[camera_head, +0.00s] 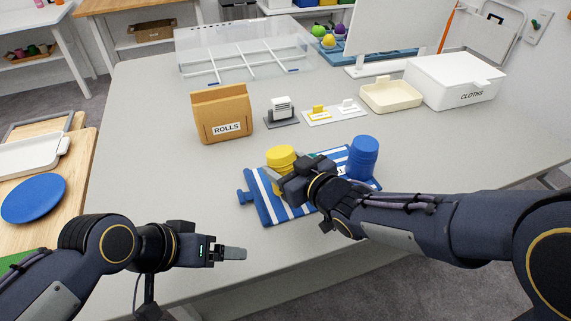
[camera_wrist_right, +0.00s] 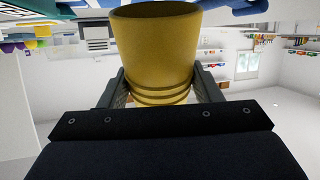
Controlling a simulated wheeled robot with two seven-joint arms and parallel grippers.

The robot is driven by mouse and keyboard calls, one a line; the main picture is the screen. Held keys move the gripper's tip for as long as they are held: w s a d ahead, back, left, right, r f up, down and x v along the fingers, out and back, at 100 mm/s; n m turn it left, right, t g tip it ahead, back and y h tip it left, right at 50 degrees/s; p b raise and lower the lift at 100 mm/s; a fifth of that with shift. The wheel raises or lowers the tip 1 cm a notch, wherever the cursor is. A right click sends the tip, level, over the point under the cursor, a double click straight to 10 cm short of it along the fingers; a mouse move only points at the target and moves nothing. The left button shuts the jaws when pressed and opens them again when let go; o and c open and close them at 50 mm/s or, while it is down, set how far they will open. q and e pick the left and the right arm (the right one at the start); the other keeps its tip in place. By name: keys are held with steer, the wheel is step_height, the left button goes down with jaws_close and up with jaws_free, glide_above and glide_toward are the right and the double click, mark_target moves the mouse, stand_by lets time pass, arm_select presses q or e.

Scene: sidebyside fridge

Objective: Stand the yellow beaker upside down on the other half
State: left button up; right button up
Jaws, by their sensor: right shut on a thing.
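The yellow beaker (camera_head: 281,158) is in my right gripper (camera_head: 284,177), over the left half of the blue-and-white striped mat (camera_head: 266,206). Its closed, ringed end faces up in the head view. In the wrist view the yellow beaker (camera_wrist_right: 155,50) sits between both fingers of the right gripper (camera_wrist_right: 158,85), its wide mouth at the picture's top. Its lower part is hidden in the head view; the gap to the mat is hard to judge. A blue beaker (camera_head: 362,158) stands upside down at the mat's right. My left gripper (camera_head: 232,254) is empty, low left; its jaw gap is unclear.
Behind the mat are a ROLLS bag (camera_head: 222,113), small card stands (camera_head: 282,111), a cream tray (camera_head: 391,96) and a white CLOTHS box (camera_head: 455,80). A clear divided tray (camera_head: 245,50) is at the back. The grey table (camera_head: 150,160) is bare left of the mat.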

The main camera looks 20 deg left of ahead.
arm_select(q)
steer(key=shift+f, duration=0.3)
arm_select(e)
steer(key=shift+f, duration=0.25)
steer(key=o, duration=1.4)
steer(key=shift+o, duration=0.2)
arm_select(q)
steer(key=shift+f+b, duration=0.1)
steer(key=shift+b, duration=0.25)
arm_select(e)
steer(key=v, duration=0.8)
steer(key=shift+w+a, duration=0.1)
